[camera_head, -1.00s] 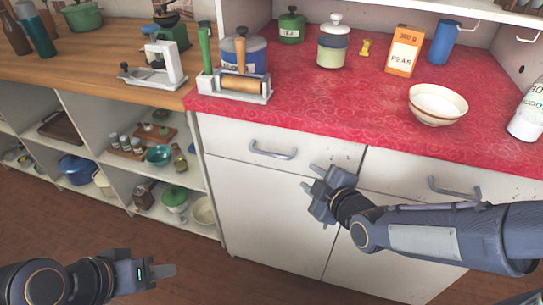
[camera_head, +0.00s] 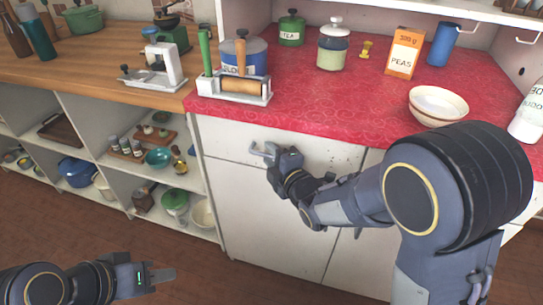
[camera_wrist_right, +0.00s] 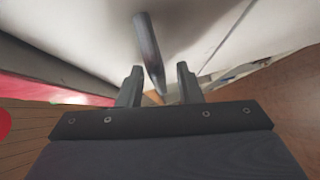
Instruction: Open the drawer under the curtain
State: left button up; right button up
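The white left drawer (camera_head: 222,140) sits shut under the red counter edge. Its grey bar handle (camera_wrist_right: 148,45) runs between the two fingers of my right gripper (camera_wrist_right: 158,80) in the wrist view. The fingers stand apart on either side of the bar, with gaps visible. In the head view my right gripper (camera_head: 265,152) is at the drawer front and hides most of the handle. My left gripper (camera_head: 160,277) is low at the left, away from the furniture, and its finger gap cannot be made out. No curtain is in view.
The red counter (camera_head: 315,110) carries a rolling-pin stand (camera_head: 245,88), jars, a peas box (camera_head: 404,52) and a cream bowl (camera_head: 437,104). Open shelves (camera_head: 110,185) with pots stand at the left. The brown floor (camera_head: 190,268) before the cabinet is clear.

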grip_shut()
dwell(0.4)
